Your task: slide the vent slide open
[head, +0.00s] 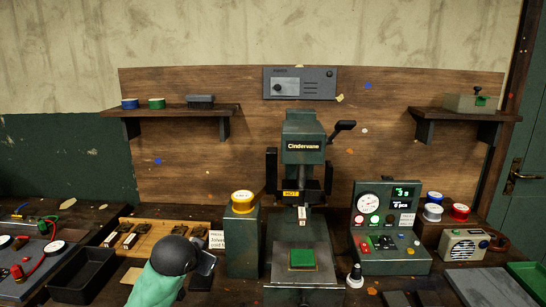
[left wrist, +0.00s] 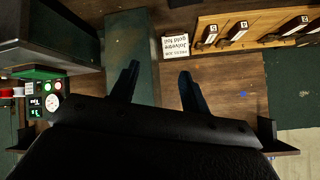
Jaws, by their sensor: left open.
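A grey metal panel (head: 300,82) is fixed high on the middle of the wooden back board. It has a dark plate with a round knob (head: 278,88) at its left and narrow slots at its right. It may be the vent slide; its label is too small to read. My left gripper (head: 206,262) is low over the bench, well below and left of the panel. In the left wrist view its two fingers (left wrist: 158,85) are spread with nothing between them. The panel does not show clearly in the wrist view. My right gripper is not in view.
The green Cindervane press (head: 303,140) stands below the panel, with a lever (head: 342,127) at its right. Shelves (head: 180,110) (head: 465,113) flank the board. A control box (head: 390,232) stands right of the press.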

